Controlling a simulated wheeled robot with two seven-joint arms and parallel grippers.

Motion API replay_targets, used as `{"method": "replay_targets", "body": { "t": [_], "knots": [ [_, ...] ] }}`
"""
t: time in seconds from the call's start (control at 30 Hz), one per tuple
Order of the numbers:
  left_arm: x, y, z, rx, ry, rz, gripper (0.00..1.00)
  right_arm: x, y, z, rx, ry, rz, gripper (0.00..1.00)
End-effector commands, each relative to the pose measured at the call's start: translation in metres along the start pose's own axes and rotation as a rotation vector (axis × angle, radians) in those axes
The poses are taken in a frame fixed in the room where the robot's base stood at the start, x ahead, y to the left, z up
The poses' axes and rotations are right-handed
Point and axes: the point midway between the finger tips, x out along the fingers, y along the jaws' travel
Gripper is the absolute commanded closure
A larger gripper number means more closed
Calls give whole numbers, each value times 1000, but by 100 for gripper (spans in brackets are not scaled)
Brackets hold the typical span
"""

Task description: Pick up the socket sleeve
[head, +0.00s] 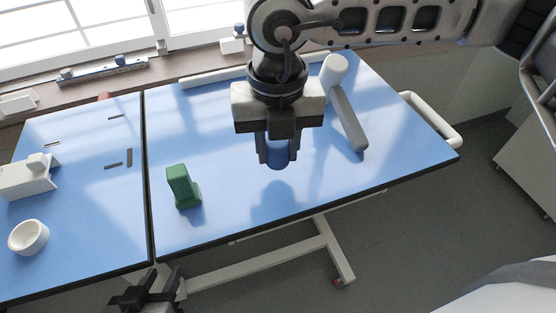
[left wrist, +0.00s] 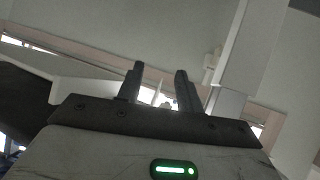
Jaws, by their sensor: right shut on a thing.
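The socket sleeve (head: 278,161) looks like the short blue cylinder between the fingers of my right gripper (head: 278,158) in the head view. The right gripper points down and is shut on it. Its upper part is hidden by the fingers and palm. A shadow falls on the blue table top below, apart from the sleeve, so it seems held above the surface. My left gripper (head: 147,290) is at the bottom of the head view, off the table's front edge. In the left wrist view its two fingers (left wrist: 160,88) stand apart with nothing between them.
A green block-like part (head: 181,187) stands on the blue table (head: 222,228). A grey bar with a white end (head: 347,118) lies to the right. A white bowl (head: 28,237) and a white device (head: 30,178) are on the left table. The front middle is clear.

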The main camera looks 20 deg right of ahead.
Motion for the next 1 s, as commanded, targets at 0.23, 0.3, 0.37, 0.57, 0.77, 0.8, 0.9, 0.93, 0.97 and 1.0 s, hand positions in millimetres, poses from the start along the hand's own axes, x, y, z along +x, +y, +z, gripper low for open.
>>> {"method": "replay_targets", "body": {
  "t": [0.23, 0.3, 0.37, 0.57, 0.77, 0.8, 0.9, 0.93, 0.97, 1.0],
  "knots": [
    [-5, 2, -9, 0, 5, 1, 64, -14, 0, 0, 1, 0, 1, 96],
    [-6, 2, -11, 0, 5, 1, 64, -18, 0, 0, 1, -1, 1, 96],
    [-7, 2, -12, 0, 5, 1, 64, -21, 0, 0, 1, -1, 1, 96],
    [-8, 3, -14, 0, 5, 1, 64, -27, 0, 0, 0, -1, 0, 96],
    [-8, 3, -13, 0, 4, 1, 64, -26, 0, 0, 0, 0, 0, 96],
    [-8, 3, -12, -1, 1, 1, 64, -26, 0, 0, 0, 0, 0, 96],
    [-8, 3, -11, -3, -3, 0, 64, -28, 0, 0, 0, -1, 0, 96],
    [-9, 3, -12, -3, -2, 0, 64, -30, 0, 0, 0, -1, 0, 96],
    [-9, 3, -13, -2, -2, 0, 64, -32, 0, 0, 0, -1, 1, 96],
    [-10, 3, -14, -2, -2, 0, 64, -35, 0, 0, 0, 0, 1, 96]
  ]
}}
